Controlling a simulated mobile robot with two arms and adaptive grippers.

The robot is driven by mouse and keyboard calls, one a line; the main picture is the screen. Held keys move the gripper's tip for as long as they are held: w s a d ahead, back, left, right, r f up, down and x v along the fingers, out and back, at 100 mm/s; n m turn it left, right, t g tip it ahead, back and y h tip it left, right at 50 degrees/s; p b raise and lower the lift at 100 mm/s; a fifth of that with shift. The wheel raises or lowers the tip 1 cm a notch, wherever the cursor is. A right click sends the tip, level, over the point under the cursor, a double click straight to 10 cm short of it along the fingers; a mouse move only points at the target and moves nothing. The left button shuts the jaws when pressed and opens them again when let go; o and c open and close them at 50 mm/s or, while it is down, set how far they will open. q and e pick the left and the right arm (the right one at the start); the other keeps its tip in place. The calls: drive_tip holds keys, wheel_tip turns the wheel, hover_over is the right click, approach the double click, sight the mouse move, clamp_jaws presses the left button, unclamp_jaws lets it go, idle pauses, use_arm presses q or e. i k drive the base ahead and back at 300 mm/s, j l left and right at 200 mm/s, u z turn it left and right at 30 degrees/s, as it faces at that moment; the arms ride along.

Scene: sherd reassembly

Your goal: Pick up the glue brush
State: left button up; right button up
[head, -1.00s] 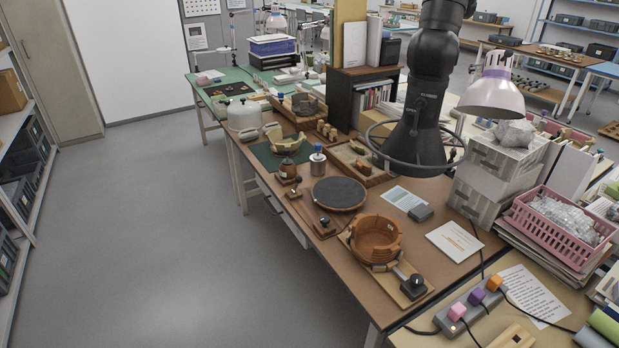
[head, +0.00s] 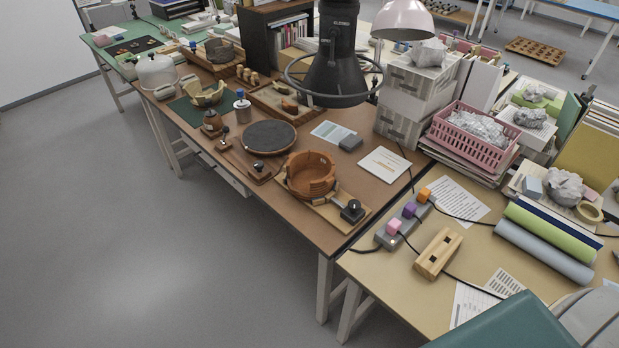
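No glue brush can be made out for certain at this size. A small metal pot (head: 242,110) with a blue-topped item (head: 240,93) in it stands upright at the left part of the brown worktable (head: 345,225); I cannot tell whether the blue item is the brush's handle. A brown jar (head: 212,125) stands beside it, to the left. Small dark-knobbed tools on wooden bases lie in front of the pot. Neither of my grippers is in view.
A round dark turntable (head: 269,138) and a partly rebuilt orange-brown pot (head: 311,174) stand on the worktable. A black extractor hood with a ring (head: 335,75) hangs over its back. A power strip (head: 403,225) lies on the right table. The floor (head: 130,230) at left is clear.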

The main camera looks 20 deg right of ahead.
sight(208, 103)
drive_tip(key=i+j, duration=0.25)
drive_tip(key=i, duration=0.2)
drive_tip(key=i+j, duration=0.3)
drive_tip(key=i, duration=0.2)
